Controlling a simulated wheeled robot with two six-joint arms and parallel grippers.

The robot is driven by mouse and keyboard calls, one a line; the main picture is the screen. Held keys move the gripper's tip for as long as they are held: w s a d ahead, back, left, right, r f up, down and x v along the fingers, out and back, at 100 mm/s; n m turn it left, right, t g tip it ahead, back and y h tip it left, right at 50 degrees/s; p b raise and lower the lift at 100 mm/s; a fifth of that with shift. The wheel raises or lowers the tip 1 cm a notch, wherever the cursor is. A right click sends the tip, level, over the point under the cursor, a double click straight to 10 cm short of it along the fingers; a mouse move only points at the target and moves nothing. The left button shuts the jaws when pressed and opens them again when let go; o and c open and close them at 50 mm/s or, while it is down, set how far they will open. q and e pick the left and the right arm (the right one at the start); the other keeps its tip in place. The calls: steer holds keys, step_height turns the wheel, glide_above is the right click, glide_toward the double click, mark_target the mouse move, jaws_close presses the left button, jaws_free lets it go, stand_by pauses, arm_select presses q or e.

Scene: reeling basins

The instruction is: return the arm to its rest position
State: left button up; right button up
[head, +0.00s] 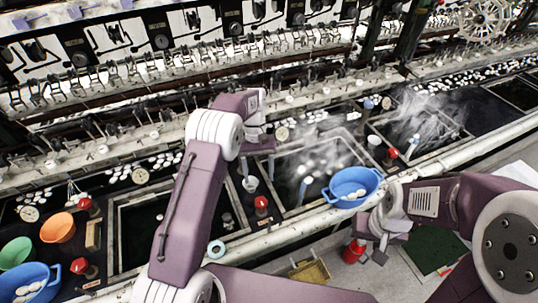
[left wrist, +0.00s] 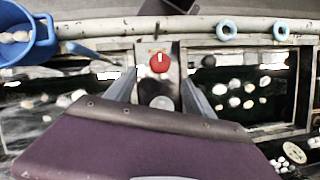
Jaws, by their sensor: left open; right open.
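My left gripper (head: 257,168) hangs open and empty over the strip between two basins, near a white cup (head: 250,184) and a red knob (head: 261,203). In the left wrist view my left gripper's two grey fingers (left wrist: 161,92) stand apart, with the red knob (left wrist: 160,63) and a pale round top (left wrist: 162,103) seen between them. My right gripper (head: 370,254) is open in front of the basins' front rail, pointing down. It looks empty. The left arm reaches forward and up across the middle of the head view.
A blue bowl of cocoons (head: 355,181) sits at the front rail between the arms. Orange (head: 57,228), green (head: 15,253) and blue (head: 28,283) bowls stand at left. A red container (head: 353,251) and yellow crate (head: 310,272) are below. Reeling machinery (head: 230,55) lines the back.

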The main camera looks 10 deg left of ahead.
arm_select(q)
steer(key=s+a+r+t, duration=0.15)
steer(key=s+r, duration=0.35)
steer(key=r, duration=0.5)
steer(key=s+a+f+m+t, duration=0.1)
steer(key=s+f+t, duration=0.1)
steer(key=s, duration=0.4)
steer(key=s+a+f+m+t+y, duration=0.1)
steer(key=s+f+m+t, duration=0.1)
steer(key=s+f, duration=0.3)
steer(key=shift+s+a+f, duration=0.2)
steer(key=shift+s+a, duration=0.05)
steer(key=shift+s, duration=0.6)
steer(key=shift+s, duration=0.1)
